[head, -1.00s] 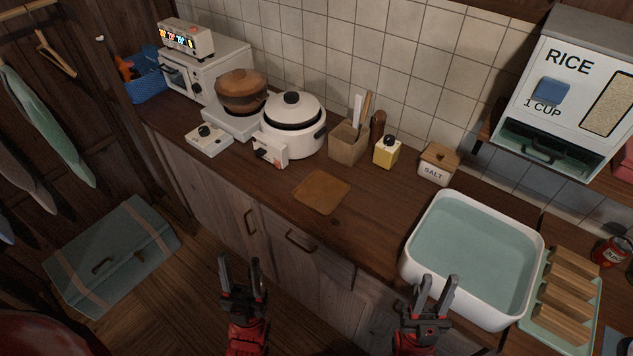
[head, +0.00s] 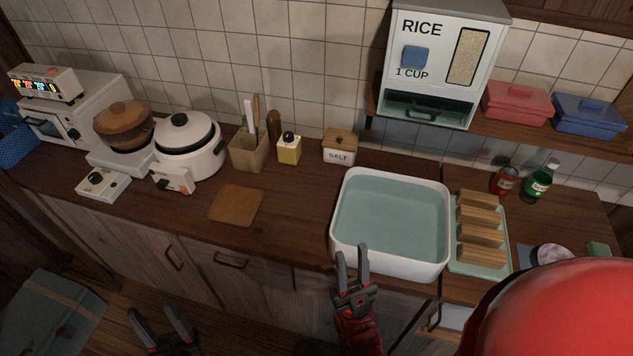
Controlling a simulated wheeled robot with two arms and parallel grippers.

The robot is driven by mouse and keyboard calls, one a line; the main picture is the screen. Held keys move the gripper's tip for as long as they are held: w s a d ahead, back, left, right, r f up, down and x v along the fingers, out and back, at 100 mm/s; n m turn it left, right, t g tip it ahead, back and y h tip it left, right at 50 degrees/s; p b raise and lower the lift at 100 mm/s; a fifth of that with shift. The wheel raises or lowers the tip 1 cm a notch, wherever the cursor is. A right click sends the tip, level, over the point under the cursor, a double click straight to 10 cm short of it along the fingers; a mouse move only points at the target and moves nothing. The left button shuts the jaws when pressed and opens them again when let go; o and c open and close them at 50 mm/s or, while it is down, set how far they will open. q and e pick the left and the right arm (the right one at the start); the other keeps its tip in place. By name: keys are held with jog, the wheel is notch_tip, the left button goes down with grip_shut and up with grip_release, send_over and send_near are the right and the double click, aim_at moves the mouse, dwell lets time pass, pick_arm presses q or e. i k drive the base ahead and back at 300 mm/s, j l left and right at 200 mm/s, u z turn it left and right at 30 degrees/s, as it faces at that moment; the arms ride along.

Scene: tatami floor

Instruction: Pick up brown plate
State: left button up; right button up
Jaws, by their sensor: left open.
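A flat brown square (head: 236,205) lies on the wooden counter, left of the sink; it is the only plate-like brown thing I can make out. My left gripper (head: 157,318) is open and empty, low in front of the cabinets and below the counter, apart from the brown square. My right gripper (head: 352,262) is open and empty at the front left corner of the white sink, to the right of the brown square. Whether it touches the sink I cannot tell.
The white sink basin (head: 440,262) stands right of centre, with a green rack (head: 497,268) of wooden pieces beside it. A white pot (head: 190,155), a utensil box (head: 248,152), a yellow bottle (head: 289,150) and a salt box (head: 339,150) stand behind. The counter around the brown square is clear.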

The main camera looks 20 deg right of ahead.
aim_at(235, 206)
jog(key=z, duration=1.1)
jog(key=u, duration=1.15)
jog(key=j+z, duration=0.3)
jog(key=z, duration=0.15)
jog(key=j+z, duration=0.45)
jog(key=k+j, duration=0.1)
jog(key=j, duration=0.3)
jog(key=j+z, duration=0.15)
jog(key=j, duration=0.25)
jog(key=k+j, duration=0.15)
jog(key=j, duration=0.25)
jog(key=k+j+z, duration=0.1)
jog(key=j, duration=0.3)
jog(key=i+j, duration=0.1)
jog(key=i, duration=0.4)
